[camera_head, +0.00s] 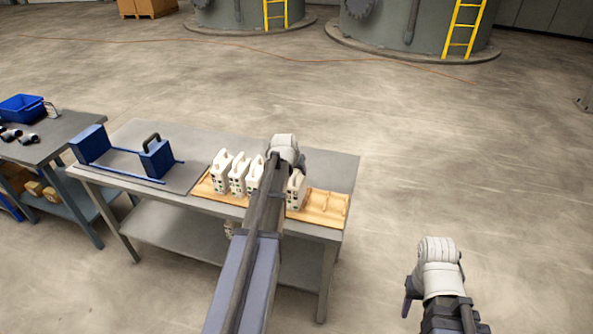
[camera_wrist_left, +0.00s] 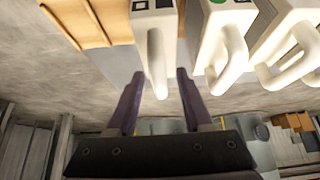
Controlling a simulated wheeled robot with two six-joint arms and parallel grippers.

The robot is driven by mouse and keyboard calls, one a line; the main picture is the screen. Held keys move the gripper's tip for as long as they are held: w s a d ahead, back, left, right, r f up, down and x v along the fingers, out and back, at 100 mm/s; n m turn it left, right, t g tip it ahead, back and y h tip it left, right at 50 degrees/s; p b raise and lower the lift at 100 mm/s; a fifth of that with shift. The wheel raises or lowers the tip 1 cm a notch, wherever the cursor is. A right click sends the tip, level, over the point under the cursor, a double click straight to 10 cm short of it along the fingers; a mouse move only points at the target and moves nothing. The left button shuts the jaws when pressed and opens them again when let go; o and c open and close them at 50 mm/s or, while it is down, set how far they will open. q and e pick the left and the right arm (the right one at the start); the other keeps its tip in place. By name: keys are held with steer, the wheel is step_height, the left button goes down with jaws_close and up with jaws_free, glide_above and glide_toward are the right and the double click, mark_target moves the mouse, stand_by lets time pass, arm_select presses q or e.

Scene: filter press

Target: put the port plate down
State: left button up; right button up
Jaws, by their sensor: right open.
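A white port plate (camera_head: 296,190) with a loop handle stands upright in the wooden rack (camera_head: 326,207), at the right of a row of similar plates. My left gripper (camera_wrist_left: 158,73) is open, with a gap on both sides of the handle. In the head view my left arm hides its fingertips and part of the row. My right gripper (camera_head: 409,298) is open and empty, away from the table at the lower right; its fingers are mostly hidden.
Other white plates (camera_head: 237,175) stand close to the left in the rack. A blue press frame (camera_head: 155,158) with rails sits on the left of the grey table (camera_head: 336,170). The rack's right end is empty. A second table (camera_head: 62,138) with a blue bin (camera_head: 22,107) stands at far left.

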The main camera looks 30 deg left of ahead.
arm_select(q)
steer(key=shift+r, duration=0.2)
steer(key=p+v, duration=1)
steer(key=v, duration=0.2)
steer(key=shift+f, duration=0.1)
